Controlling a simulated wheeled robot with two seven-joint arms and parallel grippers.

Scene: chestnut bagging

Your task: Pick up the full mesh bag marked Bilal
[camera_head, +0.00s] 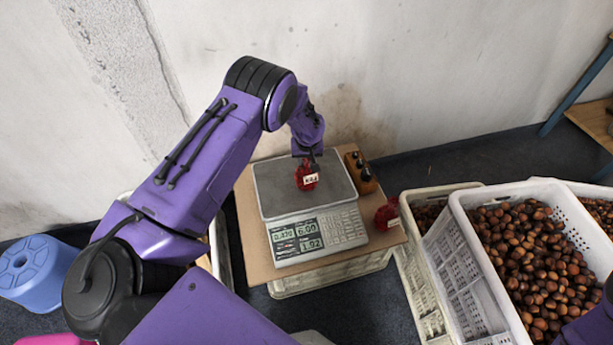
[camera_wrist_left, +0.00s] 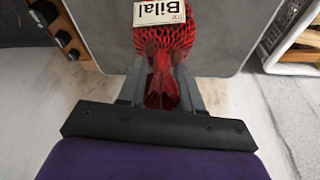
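A full red mesh bag (camera_head: 307,176) sits on the pan of the weighing scale (camera_head: 262,190). In the left wrist view its white tag reads "Bilal" and the mesh bag (camera_wrist_left: 165,38) bulges beyond the fingertips. My left gripper (camera_head: 312,158) reaches down from above onto the bag. In the wrist view the fingers of my left gripper (camera_wrist_left: 163,78) stand on both sides of the bag's gathered red neck. Whether they press on it I cannot tell. My right gripper is out of view; only a bit of purple arm shows at the lower right.
A second red bag with a tag (camera_head: 387,214) lies at the board's right edge. A wooden box with dark knobs (camera_head: 361,172) stands right of the pan. White crates (camera_head: 478,290) of chestnuts fill the right. A blue stool (camera_head: 35,268) stands at the left. The wall is behind.

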